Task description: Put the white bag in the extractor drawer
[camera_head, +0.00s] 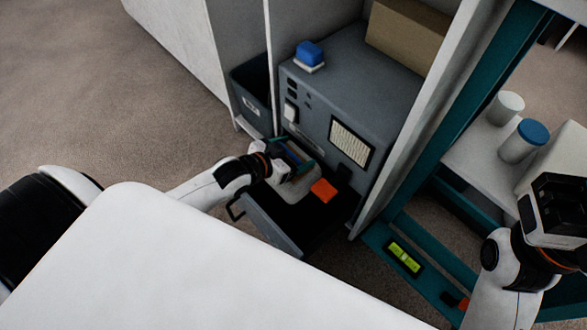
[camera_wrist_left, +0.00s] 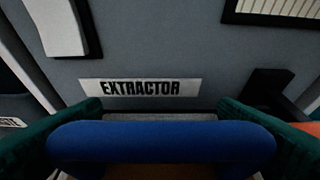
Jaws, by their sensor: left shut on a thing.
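The grey extractor (camera_head: 385,95) stands in the middle of the head view, and its label (camera_wrist_left: 140,87) reads EXTRACTOR in the left wrist view. Its drawer (camera_head: 268,226) is pulled open, with a dark inside. My left gripper (camera_head: 292,156) is over the drawer near the machine's front. Its teal fingers are shut on the blue top bar (camera_wrist_left: 160,142) of what looks like the white bag (camera_head: 296,188). The bag hangs in or just over the drawer; whether it touches the floor of it is unclear. My right gripper (camera_head: 558,205) is at the far right, its jaws unclear.
An orange block (camera_head: 323,190) shows beside the bag at the drawer. A blue-and-white item (camera_head: 310,54) and a cardboard box (camera_head: 408,30) sit on the extractor. A dark bin (camera_head: 252,90) stands left of it. Right, a shelf holds a white jar (camera_head: 504,107) and a blue-lidded jar (camera_head: 523,142).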

